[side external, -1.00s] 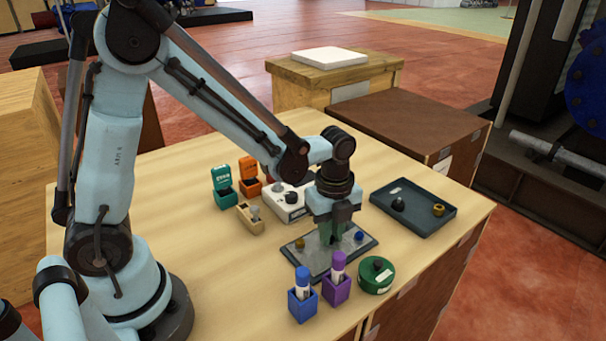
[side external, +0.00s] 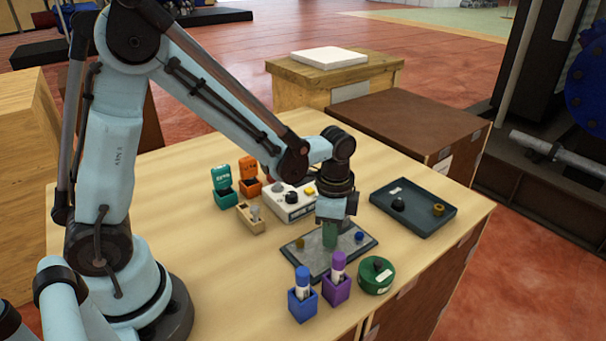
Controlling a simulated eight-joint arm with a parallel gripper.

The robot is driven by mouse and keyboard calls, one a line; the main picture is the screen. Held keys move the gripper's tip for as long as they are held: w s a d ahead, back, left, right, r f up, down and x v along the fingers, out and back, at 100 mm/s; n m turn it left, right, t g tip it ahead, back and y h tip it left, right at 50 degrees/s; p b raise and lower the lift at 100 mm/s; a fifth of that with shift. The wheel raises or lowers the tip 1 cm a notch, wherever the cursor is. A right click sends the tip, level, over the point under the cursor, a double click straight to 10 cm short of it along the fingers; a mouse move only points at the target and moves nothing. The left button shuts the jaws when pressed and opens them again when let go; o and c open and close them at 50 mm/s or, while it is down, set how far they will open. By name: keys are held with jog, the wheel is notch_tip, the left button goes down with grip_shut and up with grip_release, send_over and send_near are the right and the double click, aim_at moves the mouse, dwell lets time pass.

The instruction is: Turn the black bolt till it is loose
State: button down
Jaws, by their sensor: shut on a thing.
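My gripper (side external: 329,236) points straight down over the middle of the dark grey plate (side external: 318,263), its green fingers close to the plate surface. It is shut, and what it grips is hidden by the fingers; from its place on the plate, I take it to be the black bolt. A gold bolt (side external: 300,243) sits on the plate to the left of the fingers, and a blue bolt (side external: 359,237) sits to the right. Both stand apart from the fingers.
Blue (side external: 302,305) and purple (side external: 336,290) holders with markers and a green round container (side external: 376,276) stand in front of the plate. A dark tray (side external: 420,222) with a black piece and a gold piece lies right. A white box (side external: 290,212) with a black knob stands behind.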

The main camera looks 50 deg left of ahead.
jog(key=n, duration=0.4)
jog(key=shift+n, duration=0.3)
jog(key=n, duration=0.3)
jog(key=shift+n, duration=0.4)
jog(key=n, duration=0.7)
jog(key=c, duration=1.1)
grip_release()
jog(key=shift+o, duration=0.2)
notch_tip(320, 180, up, 12)
